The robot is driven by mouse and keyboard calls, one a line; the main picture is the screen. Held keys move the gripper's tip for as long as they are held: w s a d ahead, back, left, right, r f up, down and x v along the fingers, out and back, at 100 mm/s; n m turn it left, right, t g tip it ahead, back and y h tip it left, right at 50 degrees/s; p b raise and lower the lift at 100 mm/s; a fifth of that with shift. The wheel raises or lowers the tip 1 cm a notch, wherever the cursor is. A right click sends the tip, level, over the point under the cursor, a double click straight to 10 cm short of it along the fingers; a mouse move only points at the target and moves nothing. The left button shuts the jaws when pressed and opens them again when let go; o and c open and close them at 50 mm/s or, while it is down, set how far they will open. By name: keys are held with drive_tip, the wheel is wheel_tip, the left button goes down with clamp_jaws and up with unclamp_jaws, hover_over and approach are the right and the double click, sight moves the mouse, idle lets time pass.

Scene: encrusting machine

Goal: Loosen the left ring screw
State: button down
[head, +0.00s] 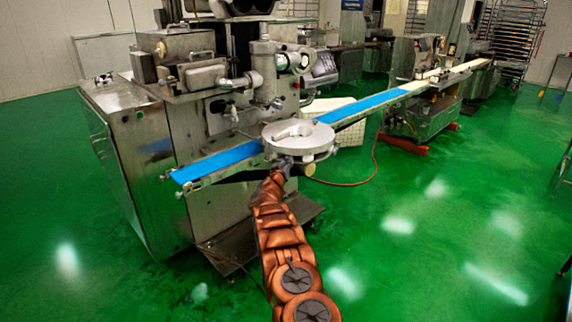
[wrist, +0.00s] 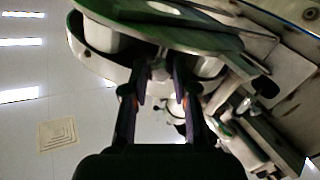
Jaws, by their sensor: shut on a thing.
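The round metal ring unit (head: 298,136) sits beside the blue conveyor on the encrusting machine. My gripper (head: 286,164) is just under its near side at the end of my brown padded arm. In the wrist view, the ring unit's pale underside and rim (wrist: 100,62) fill the upper part. My gripper's two dark fingers (wrist: 161,82) reach up to it, a little apart, shut on a small part under the rim. This part seems to be the left ring screw (wrist: 160,60); the fingers and shadow mostly hide it. Its thread cannot be made out.
The machine's steel body (head: 165,165) stands left and behind, with the blue conveyor belt (head: 222,164) running past the ring unit. A red hose (head: 350,184) hangs to the right. The green floor (head: 440,230) at the right is clear.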

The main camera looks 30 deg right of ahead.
drive_tip(key=shift+f, duration=0.1)
drive_tip(key=c, duration=0.9)
unclamp_jaws()
drive_tip(key=shift+s+a, duration=0.1)
drive_tip(key=shift+s, duration=0.05)
drive_tip(key=v, duration=1.1)
drive_tip(key=shift+s+a, duration=0.15)
drive_tip(key=shift+a, duration=0.15)
